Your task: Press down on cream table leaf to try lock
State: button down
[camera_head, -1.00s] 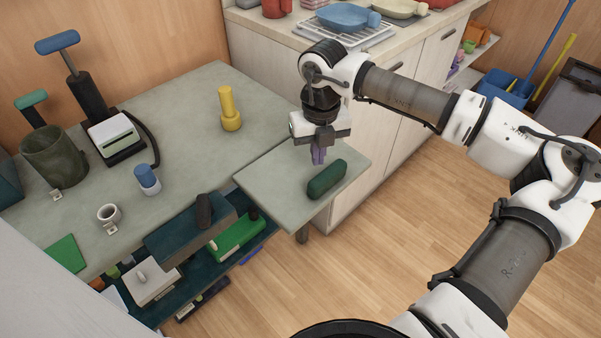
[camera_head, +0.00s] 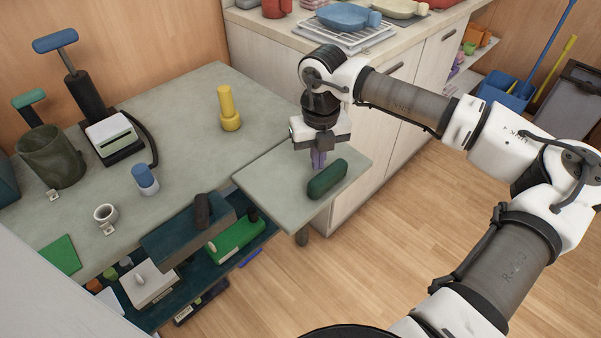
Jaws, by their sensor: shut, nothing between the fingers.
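The cream table leaf (camera_head: 273,176), pale grey-green in this light, sticks out from the right end of the worktable and looks about level with it. A short dark leg or support (camera_head: 302,236) shows below its front corner. My gripper (camera_head: 319,165) points straight down over the right part of the leaf, with its fingers together and nothing between them. The fingertips are at or just above the leaf surface; I cannot tell whether they touch. A dark green rounded block (camera_head: 327,180) lies on the leaf just in front of the fingers and may hide their tips.
A counter with drawers (camera_head: 290,85) stands behind the leaf.

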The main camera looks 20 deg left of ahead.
jog(key=shift+f+b, duration=1.55)
jog(key=shift+f, duration=0.3)
dwell(1.1)
notch_tip(320, 180, up, 10)
jog(key=p, duration=0.5)
dwell(0.7)
